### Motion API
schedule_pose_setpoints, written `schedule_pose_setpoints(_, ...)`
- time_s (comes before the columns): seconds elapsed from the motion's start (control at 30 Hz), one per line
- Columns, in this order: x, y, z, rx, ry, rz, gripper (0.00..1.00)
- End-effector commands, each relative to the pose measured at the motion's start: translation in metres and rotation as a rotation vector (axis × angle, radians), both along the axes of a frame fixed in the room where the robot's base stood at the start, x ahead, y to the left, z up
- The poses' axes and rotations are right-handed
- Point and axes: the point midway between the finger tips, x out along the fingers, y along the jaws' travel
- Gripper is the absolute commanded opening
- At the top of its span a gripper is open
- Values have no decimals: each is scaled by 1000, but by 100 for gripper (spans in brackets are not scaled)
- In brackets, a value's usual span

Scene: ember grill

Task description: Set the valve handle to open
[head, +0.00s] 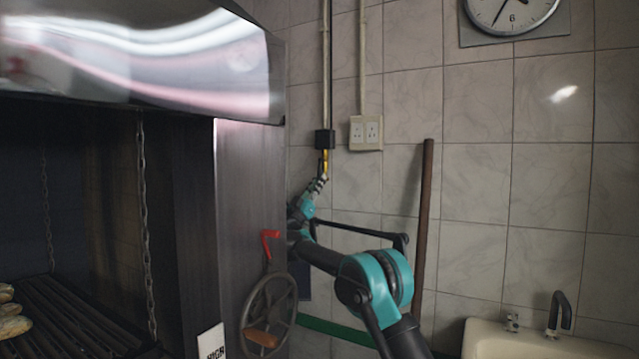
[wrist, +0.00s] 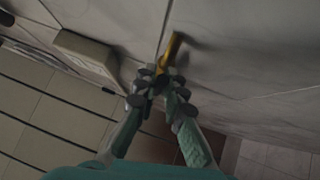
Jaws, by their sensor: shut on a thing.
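The yellow valve handle (head: 325,163) hangs below a black valve body (head: 324,139) on a thin vertical pipe on the tiled wall. In the head view it points about straight down, roughly in line with the pipe. My gripper (head: 321,180) reaches up to it from below. In the wrist view the yellow handle (wrist: 173,48) sticks out beyond my gripper (wrist: 160,86), whose fingertips are closed together around its near end. The part of the handle between the fingertips is hidden.
A white outlet box (head: 366,133) sits just right of the valve; it also shows in the wrist view (wrist: 88,52). The steel grill hood (head: 140,55), a spoked handwheel (head: 270,310) and a red crank (head: 268,240) stand left. A wooden pole (head: 425,220) leans right, with a sink (head: 520,342) beyond.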

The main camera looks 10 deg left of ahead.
Motion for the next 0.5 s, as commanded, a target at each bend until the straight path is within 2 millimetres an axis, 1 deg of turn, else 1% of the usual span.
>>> schedule_pose_setpoints(0.2,0,1,2,-2,1,3,0)
schedule_pose_setpoints(0.23,0,1,2,-3,1,3,11)
schedule_pose_setpoints(0.4,0,1,1,-3,1,3,32)
schedule_pose_setpoints(0.5,0,1,1,-2,0,2,32)
